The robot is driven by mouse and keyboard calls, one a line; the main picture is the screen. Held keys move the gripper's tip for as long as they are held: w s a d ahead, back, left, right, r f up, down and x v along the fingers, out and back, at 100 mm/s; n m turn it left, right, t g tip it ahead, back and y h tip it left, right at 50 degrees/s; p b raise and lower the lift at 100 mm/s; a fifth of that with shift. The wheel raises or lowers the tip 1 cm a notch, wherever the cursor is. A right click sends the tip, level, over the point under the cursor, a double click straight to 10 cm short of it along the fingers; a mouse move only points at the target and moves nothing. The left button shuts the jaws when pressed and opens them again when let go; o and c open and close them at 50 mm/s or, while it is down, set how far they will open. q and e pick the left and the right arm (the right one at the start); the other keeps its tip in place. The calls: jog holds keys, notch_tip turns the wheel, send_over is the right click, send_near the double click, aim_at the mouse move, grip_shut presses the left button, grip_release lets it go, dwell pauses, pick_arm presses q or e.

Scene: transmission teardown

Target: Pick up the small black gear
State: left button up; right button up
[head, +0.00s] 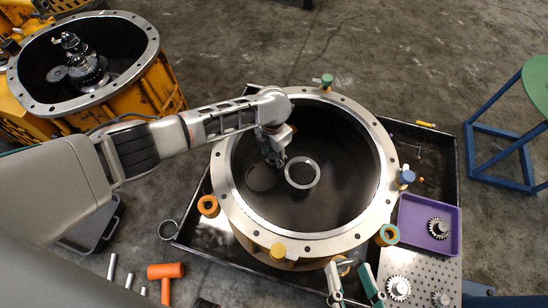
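My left gripper (275,158) reaches down inside the large round metal housing (232,190), above its dark floor; its fingers are too small and dark to tell open from shut. A pale ring (302,172) lies just right of it on the floor. My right gripper (350,284) is at the bottom edge, its two green-padded fingers apart with nothing seen between them. A small dark-centred gear (438,228) lies in the purple tray (415,212) at right. A toothed light gear (398,288) and a smaller gear (441,298) sit on the perforated plate. Which gear is the black one is unclear.
A yellow housing (160,88) with gears (88,66) inside stands upper left. The big housing sits on a black tray (452,160). A green-topped stool (538,85) stands right. Floor is clear at the top.

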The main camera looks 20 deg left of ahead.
pick_arm(q)
jog(key=shift+w+r, duration=0.15)
jog(key=shift+r, duration=0.1)
grip_shut()
